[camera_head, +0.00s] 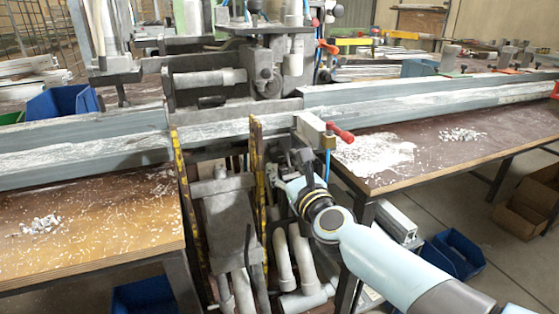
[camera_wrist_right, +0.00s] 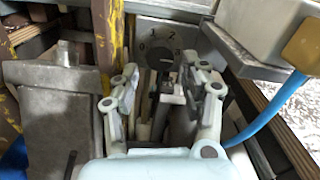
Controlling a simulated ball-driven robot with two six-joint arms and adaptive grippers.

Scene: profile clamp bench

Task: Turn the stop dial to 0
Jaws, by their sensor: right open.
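The stop dial (camera_wrist_right: 166,54) shows in the right wrist view as a dark round knob on a grey plate (camera_wrist_right: 205,50). The figures 1 and 2 stand above it; other marks beside it are hard to read. I cannot tell which figure it points to. My right gripper (camera_wrist_right: 165,76) is open, its fingers to either side of the view below the dial, and nothing shows gripped. In the head view the right gripper (camera_head: 288,182) is at the front of the machine, beside a yellow upright; the dial cannot be made out there. My left gripper is not in view.
A yellow worn upright (camera_wrist_right: 106,35) stands close left of the right gripper. A pale box with a yellow fitting (camera_wrist_right: 303,45) and blue hose is close right. A red-handled lever (camera_head: 340,133) sits above. Long grey profiles (camera_head: 400,100) cross the bench behind.

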